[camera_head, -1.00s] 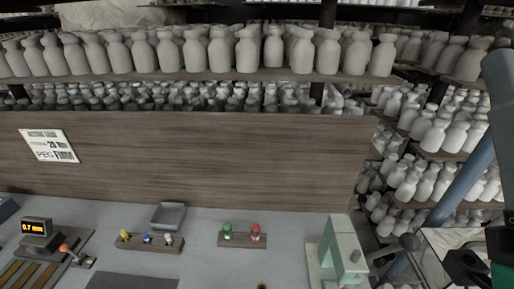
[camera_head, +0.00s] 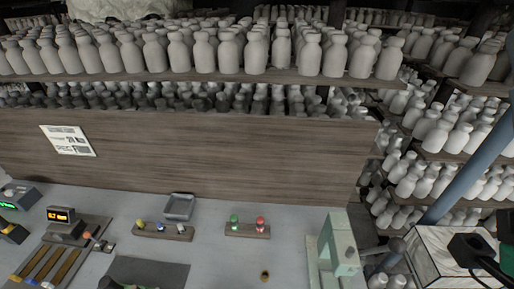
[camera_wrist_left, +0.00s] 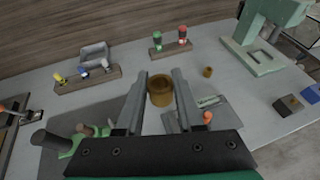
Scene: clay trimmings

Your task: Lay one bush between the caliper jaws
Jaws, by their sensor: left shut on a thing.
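A brown ring-shaped bush (camera_wrist_left: 160,94) sits between the fingers of my left gripper (camera_wrist_left: 161,80), which is shut on it above the bench. A second small brown bush (camera_wrist_left: 207,71) stands on the bench; it also shows in the head view (camera_head: 265,275). A grey plate (camera_wrist_left: 230,118) with a pale part and an orange knob (camera_wrist_left: 207,118) lies right of the gripper; I cannot tell whether this is the caliper, and no jaws are clear. At the head view's right edge, a black and green part (camera_head: 475,248) may be my right gripper; its fingers are not clear.
A pale green press (camera_head: 338,245) stands at the right. Racks with coloured knobs (camera_head: 162,231) (camera_head: 247,231) and a grey tray (camera_head: 178,206) line the back. A display unit (camera_head: 61,216) and brass-coloured strips (camera_head: 50,264) are at left. A dark mat (camera_head: 172,272) lies at front.

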